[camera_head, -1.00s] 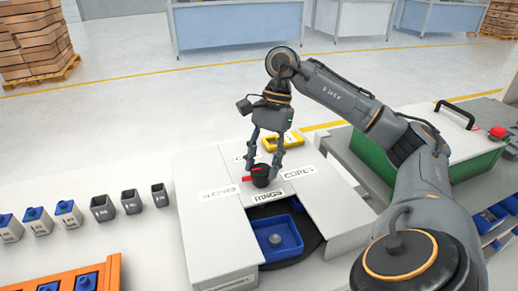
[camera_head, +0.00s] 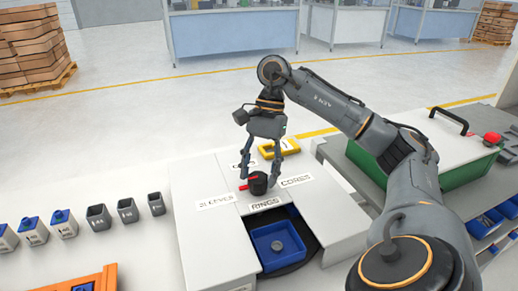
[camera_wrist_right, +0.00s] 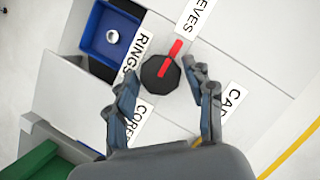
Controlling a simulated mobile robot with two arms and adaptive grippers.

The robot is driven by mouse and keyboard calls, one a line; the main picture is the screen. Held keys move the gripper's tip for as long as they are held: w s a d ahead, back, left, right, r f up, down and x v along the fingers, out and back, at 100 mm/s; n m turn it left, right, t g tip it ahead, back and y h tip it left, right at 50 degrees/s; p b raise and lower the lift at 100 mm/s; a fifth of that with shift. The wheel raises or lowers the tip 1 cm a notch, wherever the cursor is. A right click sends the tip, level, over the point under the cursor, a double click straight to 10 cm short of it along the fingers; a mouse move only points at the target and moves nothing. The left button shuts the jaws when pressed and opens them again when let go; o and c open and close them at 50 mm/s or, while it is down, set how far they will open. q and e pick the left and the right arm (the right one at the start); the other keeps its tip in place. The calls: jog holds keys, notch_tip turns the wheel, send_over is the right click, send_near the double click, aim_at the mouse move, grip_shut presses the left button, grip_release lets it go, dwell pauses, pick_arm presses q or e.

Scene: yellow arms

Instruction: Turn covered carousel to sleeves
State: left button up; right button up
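The covered carousel (camera_head: 208,240) is a white housing with labels SLEEVES (camera_head: 216,203), RINGS (camera_head: 265,204), CORES (camera_head: 296,181) and a partly hidden one at the back. Its black knob (camera_head: 259,184) has a red pointer (camera_head: 243,187) directed left toward SLEEVES; in the right wrist view the pointer (camera_wrist_right: 172,57) also faces that label. The front opening below RINGS shows a blue bin (camera_head: 262,247) with a grey piece in it, on a dark turntable. My right gripper (camera_head: 260,180) is open, its fingers straddling the knob; contact is unclear. My left gripper is out of view.
Grey cups (camera_head: 127,211) and blue-topped holders (camera_head: 64,224) line the table at left, with an orange rack (camera_head: 95,281) in front. A green box with a white lid (camera_head: 455,150) stands at right.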

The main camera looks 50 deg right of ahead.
jog(key=shift+o, duration=0.5)
jog(key=shift+r, duration=0.15)
jog(key=v, duration=1.1)
jog(key=shift+d+r, duration=0.2)
jog(key=shift+r, duration=0.1)
dwell(0.4)
jog(key=shift+w, duration=0.1)
dwell(0.5)
